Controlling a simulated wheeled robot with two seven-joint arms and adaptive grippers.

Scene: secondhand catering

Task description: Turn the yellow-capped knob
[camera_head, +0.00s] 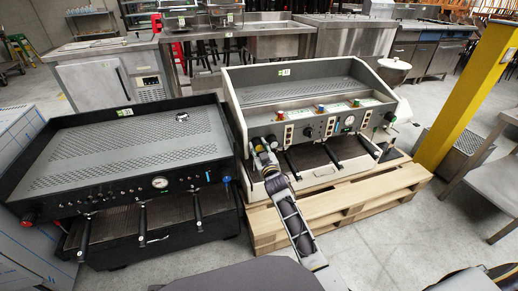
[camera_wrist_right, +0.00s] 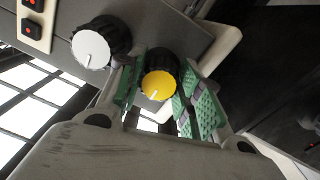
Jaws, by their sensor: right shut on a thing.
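The yellow-capped knob (camera_wrist_right: 157,86) has a black ridged grip and a pale pointer line on its cap. In the right wrist view it sits between the green finger pads of my right gripper (camera_wrist_right: 160,92), which is shut on it. In the head view my right gripper (camera_head: 262,150) is at the left end of the front panel of the grey and cream espresso machine (camera_head: 300,93), and the knob is mostly hidden there. My left gripper is not in view.
A white-capped knob (camera_wrist_right: 92,48) sits close beside the yellow one. The machine stands on a wooden pallet (camera_head: 350,205). A black espresso machine (camera_head: 130,150) stands to its left. A yellow post (camera_head: 468,100) rises at the right, with open floor before it.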

